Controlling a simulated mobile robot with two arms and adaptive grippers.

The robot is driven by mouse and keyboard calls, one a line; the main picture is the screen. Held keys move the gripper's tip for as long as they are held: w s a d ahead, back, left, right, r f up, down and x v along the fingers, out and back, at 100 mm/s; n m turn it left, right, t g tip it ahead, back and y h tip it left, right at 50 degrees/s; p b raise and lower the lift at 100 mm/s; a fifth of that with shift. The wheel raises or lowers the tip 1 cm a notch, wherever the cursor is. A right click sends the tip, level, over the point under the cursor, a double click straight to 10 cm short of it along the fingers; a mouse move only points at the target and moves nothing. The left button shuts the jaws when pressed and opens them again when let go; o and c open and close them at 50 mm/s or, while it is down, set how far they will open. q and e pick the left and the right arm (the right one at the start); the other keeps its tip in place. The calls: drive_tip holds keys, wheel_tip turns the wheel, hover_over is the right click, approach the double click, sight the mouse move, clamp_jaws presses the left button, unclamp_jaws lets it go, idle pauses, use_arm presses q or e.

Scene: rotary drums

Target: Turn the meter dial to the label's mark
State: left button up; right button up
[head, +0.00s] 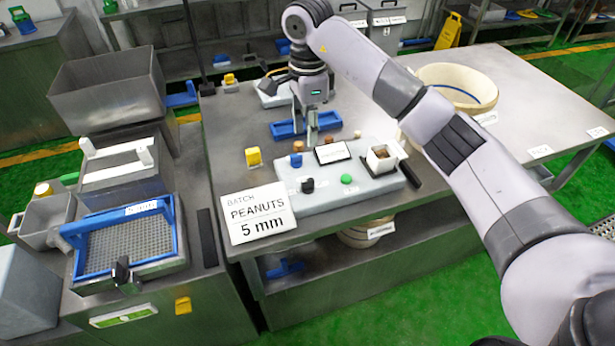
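The meter (330,197) is a pale grey box on the steel table. The label card (258,213) in front reads "BATCH PEANUTS 5 mm". My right gripper (305,124) points down just behind the meter, fingers apart and apparently empty, not touching the black knob. My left gripper is not in view.
A blue tray (284,131) lies behind the meter under my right gripper. A yellow block (253,157) stands at its left. A round pale drum or sieve (458,80) is on the right. A blue-framed sieve (130,243) sits on the left machine. My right arm crosses above the table's right side.

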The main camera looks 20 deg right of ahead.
sight(308, 180)
wheel_tip(308, 180, down, 16)
drive_tip(key=p, duration=0.4)
drive_tip(key=shift+c, duration=0.6)
drive_tip(key=shift+r, duration=0.1)
clamp_jaws()
